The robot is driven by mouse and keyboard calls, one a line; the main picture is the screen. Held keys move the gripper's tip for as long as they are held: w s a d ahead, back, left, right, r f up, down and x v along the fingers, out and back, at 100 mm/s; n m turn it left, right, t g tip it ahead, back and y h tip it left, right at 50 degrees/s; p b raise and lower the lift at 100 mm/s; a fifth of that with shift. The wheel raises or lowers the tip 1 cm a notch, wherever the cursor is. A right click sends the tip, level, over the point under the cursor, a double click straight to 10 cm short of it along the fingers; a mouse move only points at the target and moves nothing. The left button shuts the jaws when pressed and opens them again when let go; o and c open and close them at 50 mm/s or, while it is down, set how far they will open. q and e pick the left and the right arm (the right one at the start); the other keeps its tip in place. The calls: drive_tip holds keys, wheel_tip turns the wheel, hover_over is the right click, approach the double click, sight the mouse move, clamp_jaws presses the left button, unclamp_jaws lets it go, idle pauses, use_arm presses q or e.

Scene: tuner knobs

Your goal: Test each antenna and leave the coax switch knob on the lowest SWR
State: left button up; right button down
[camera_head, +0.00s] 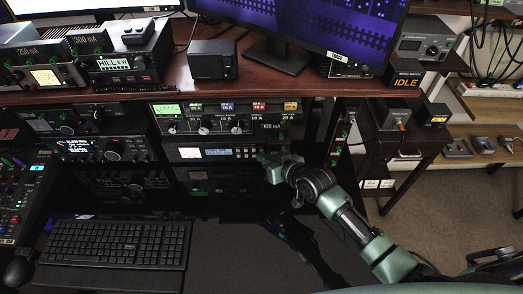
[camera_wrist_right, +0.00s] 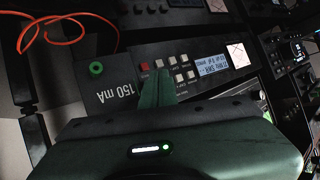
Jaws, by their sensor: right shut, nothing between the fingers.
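My right gripper (camera_head: 266,159) is in front of the right end of a black rack unit with a small lit display (camera_head: 217,152). In the right wrist view its green fingers (camera_wrist_right: 158,80) are together with nothing between them. The tips are close to a row of small buttons (camera_wrist_right: 178,70), one of them red (camera_wrist_right: 145,66); I cannot tell if they touch. A lit display (camera_wrist_right: 210,65) with small text is beside the buttons. A tuner with several round knobs (camera_head: 236,127) and coloured labels is above. I cannot tell which knob is the coax switch. My left gripper is not in view.
A keyboard (camera_head: 115,243) lies on the black desk. Orange cable (camera_wrist_right: 65,30) loops in the wrist view. Bare desk (camera_head: 225,245) lies right of the keyboard.

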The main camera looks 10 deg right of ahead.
drive_tip(key=shift+w+d, duration=0.1)
drive_tip(key=shift+w, duration=0.25)
idle(0.6)
drive_tip(key=shift+s+a+p, duration=0.2)
drive_tip(key=shift+s+p, duration=0.35)
drive_tip(key=shift+s, duration=0.25)
drive_tip(key=shift+s+a+r+p, duration=0.15)
drive_tip(key=shift+s+p, duration=0.5)
drive_tip(key=s+p, duration=0.2)
drive_tip(key=s, duration=0.1)
drive_tip(key=shift+a, duration=0.3)
drive_tip(key=shift+s, duration=0.3)
idle(4.3)
